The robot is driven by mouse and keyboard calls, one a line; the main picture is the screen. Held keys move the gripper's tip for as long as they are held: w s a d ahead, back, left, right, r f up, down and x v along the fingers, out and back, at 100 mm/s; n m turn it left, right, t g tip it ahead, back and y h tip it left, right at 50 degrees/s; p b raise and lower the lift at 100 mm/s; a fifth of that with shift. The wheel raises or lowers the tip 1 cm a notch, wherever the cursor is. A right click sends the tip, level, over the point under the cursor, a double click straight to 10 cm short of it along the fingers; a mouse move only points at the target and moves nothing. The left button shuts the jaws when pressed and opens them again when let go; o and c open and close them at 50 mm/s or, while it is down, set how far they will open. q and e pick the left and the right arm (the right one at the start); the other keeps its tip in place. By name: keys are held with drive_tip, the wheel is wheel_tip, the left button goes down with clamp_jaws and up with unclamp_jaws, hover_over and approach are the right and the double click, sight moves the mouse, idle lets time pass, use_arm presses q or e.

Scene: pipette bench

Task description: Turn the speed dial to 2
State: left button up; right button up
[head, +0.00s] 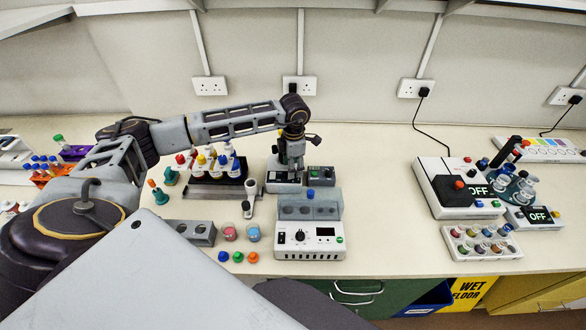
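A white bench device (290,252) stands near the front edge of the bench, with a grey block on its back part. Its front panel has a dark round dial (301,236), a small dark display (325,231) and a green button (340,239). The dial's setting is too small to read. My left gripper (292,172) points down behind this device, over a small grey-and-white unit (283,187). Its fingers are small and dark here, so I cannot tell whether they are open or touching the unit. My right gripper is not in view.
A rack of colour-capped bottles (215,190) stands left of my gripper. A dark control box (319,175) is just right of it. Coloured caps (238,257) lie left of the white device. A white machine (446,187) stands at right; the bench between is clear.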

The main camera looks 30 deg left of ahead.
use_arm(q)
drive_tip(key=shift+f, duration=1.3)
drive_tip(key=shift+c, duration=0.5)
drive_tip(key=c, duration=0.9)
